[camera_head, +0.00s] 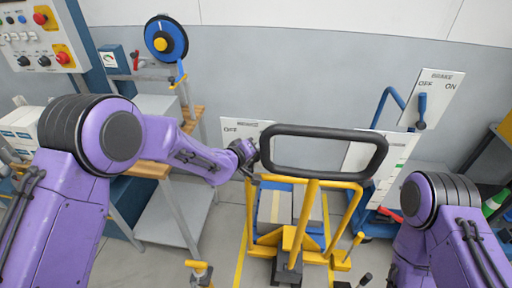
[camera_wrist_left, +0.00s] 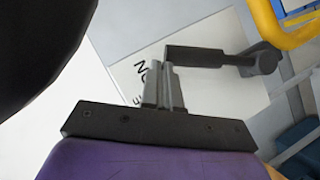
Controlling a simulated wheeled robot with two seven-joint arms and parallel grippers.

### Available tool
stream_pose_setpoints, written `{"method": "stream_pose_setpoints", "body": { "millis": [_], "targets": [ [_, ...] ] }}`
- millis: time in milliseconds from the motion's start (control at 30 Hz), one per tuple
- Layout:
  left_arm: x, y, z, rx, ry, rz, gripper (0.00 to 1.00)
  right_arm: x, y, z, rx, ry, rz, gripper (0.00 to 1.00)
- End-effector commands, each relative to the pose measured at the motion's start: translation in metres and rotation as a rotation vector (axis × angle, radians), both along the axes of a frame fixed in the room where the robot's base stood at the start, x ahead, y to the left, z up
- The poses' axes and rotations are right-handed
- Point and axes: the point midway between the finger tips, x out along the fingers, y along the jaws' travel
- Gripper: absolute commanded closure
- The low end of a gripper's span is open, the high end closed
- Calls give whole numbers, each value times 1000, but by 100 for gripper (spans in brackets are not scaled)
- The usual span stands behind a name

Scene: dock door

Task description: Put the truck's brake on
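The truck (camera_head: 312,215) has a yellow frame and a black loop handle (camera_head: 325,150), and stands ahead of me with a box on it. Behind the handle's left end is a white panel (camera_head: 232,128) marked OFF; in the left wrist view a white panel (camera_wrist_left: 215,100) shows ON. A dark lever (camera_wrist_left: 205,56) runs sideways in front of it to a round pivot. My left gripper (camera_head: 246,158) is beside the handle's left end. In the left wrist view its fingers (camera_wrist_left: 165,72) are close together, tips at the lever's free end; contact is unclear. My right gripper is out of view.
A second white panel (camera_head: 436,97), marked OFF and ON, carries a blue lever (camera_head: 421,111) at the right. A blue hose reel (camera_head: 166,38) hangs on the wall. A control box (camera_head: 40,35) and wooden-topped bench (camera_head: 150,168) stand at the left.

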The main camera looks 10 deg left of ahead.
Motion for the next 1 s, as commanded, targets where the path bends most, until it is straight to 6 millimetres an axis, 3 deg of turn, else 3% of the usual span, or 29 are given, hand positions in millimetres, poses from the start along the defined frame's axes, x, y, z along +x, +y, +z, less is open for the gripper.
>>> {"method": "stream_pose_setpoints", "body": {
  "millis": [233,467,500,600,800,1000],
  "targets": [
    [-1,1,4,-2,1,-3,100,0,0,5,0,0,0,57],
    [-6,29,39,-6,0,-5,100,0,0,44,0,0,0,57],
    [-16,33,30,-5,-1,-7,100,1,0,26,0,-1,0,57],
    [-37,44,39,-4,-3,-7,100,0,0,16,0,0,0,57],
    [-71,63,55,-5,-3,-7,100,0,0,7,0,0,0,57],
    [-86,71,63,-2,-2,-8,100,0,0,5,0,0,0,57]
  ]
}}
